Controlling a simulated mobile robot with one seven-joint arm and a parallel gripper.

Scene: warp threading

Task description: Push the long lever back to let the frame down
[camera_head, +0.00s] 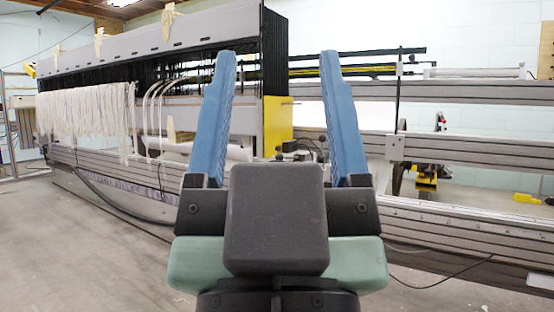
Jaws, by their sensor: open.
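My gripper (278,57) is in the middle of the view with its two blue fingers pointing up and spread wide. Nothing is between them, and they stand in front of the machine. A thin black upright rod (398,92), which may be the long lever, rises from a small grey block on the rail, to the right of my right finger and apart from it. The large grey frame (150,42) with black vertical wires and a yellow end plate (278,122) stands behind and left of my gripper. My fingers hide part of it.
White threads (90,112) hang from the frame's left front. Long grey rails (470,142) run to the right. A small yellow-and-black device (427,172) sits behind them. Black cables (455,272) trail near the lower rail. The floor (60,250) at lower left is open.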

